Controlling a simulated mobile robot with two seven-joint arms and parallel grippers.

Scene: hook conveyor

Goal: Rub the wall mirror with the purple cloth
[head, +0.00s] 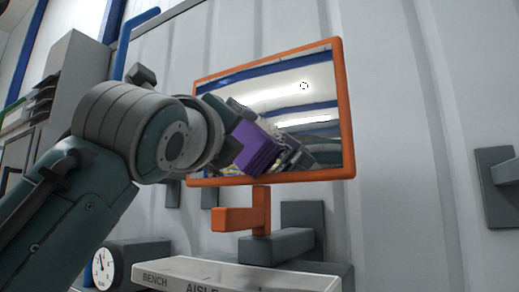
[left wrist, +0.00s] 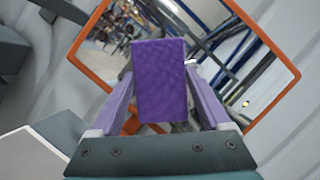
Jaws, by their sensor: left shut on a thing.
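The wall mirror (head: 300,100) has an orange frame and hangs on an orange bracket on the grey wall. It also fills much of the left wrist view (left wrist: 215,30). The purple cloth (head: 257,150) is a folded pad in front of the mirror's lower left part. In the left wrist view the cloth (left wrist: 160,85) sits between the two fingers. My left gripper (left wrist: 160,95) is shut on the cloth. I cannot tell whether the cloth touches the glass. A small dark ring mark (head: 304,86) shows on the upper right glass. My right gripper is not in view.
Below the mirror are the orange bracket arm (head: 235,219), a grey wall mount (head: 275,246) and a white sign box (head: 230,276) reading "BENCH". A round gauge (head: 103,268) stands at lower left. A grey wall fixture (head: 497,185) is at far right.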

